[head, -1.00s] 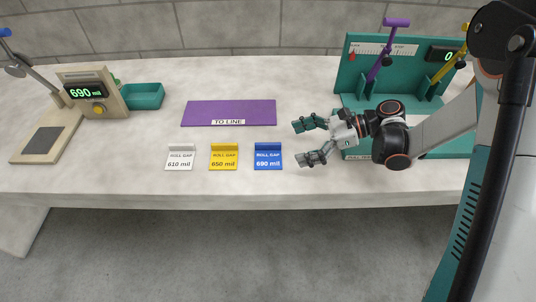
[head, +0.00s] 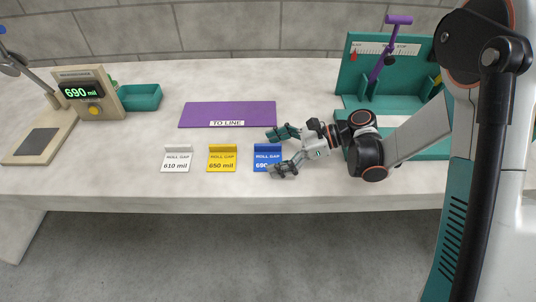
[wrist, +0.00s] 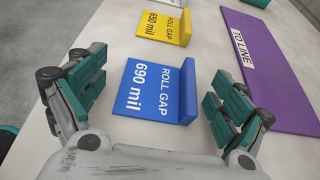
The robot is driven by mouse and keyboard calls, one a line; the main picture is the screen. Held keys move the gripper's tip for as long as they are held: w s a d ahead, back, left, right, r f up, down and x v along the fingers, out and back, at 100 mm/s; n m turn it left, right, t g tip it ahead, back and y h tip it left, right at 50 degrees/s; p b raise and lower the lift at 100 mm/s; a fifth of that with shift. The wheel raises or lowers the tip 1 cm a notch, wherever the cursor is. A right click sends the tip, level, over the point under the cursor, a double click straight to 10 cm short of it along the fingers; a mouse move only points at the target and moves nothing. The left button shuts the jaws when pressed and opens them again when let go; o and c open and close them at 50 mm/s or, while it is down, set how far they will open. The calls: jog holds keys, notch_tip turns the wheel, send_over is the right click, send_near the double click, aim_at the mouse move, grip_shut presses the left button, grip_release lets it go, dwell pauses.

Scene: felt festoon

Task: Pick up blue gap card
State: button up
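The blue gap card (head: 266,156), marked ROLL GAP 690 mil, stands on the table at the right end of a row of three cards. In the head view my gripper's lower finger covers part of its print. My gripper (head: 276,152) is open, with its fingers at the card's right side. In the wrist view the blue card (wrist: 158,90) lies ahead between the two spread fingers of my gripper (wrist: 160,100), and its raised lip is on the right. Nothing is held.
The yellow 650 mil card (head: 222,158) and white 610 mil card (head: 176,158) stand to the left. A purple TO LINE mat (head: 228,112) lies behind. A gauge reading 690 mil (head: 82,92) and a teal tray (head: 142,98) are far left. A teal lever stand (head: 352,85) is at right.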

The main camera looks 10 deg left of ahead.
jog(key=c, duration=0.9)
jog(key=shift+o, duration=0.2)
